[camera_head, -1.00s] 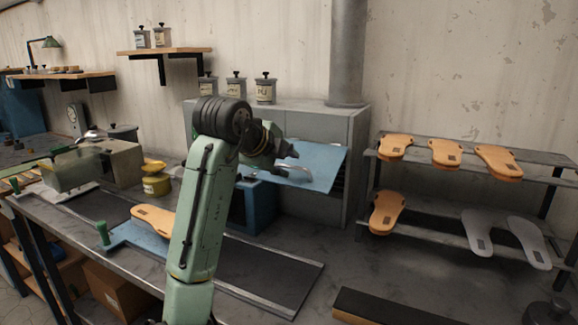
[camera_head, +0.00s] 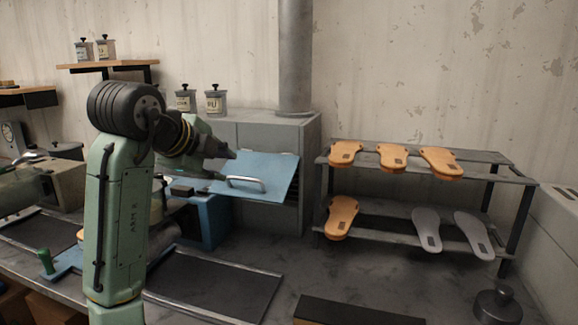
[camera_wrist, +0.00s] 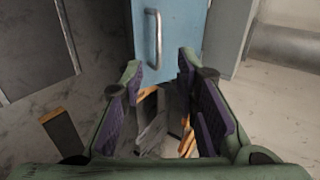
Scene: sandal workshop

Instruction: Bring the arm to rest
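My gripper (camera_head: 225,165) is at the end of my raised, bent green arm in the head view. The panel (camera_wrist: 175,15) and handle (camera_wrist: 154,38) show just beyond the fingertips there. I cannot tell the exact gap between fingers and handle.
A two-tier rack (camera_head: 490,157) at the right holds several orange and grey soles. A worktable with a dark mat (camera_head: 220,290) is below my arm. Jars (camera_head: 215,102) stand on the cabinet.

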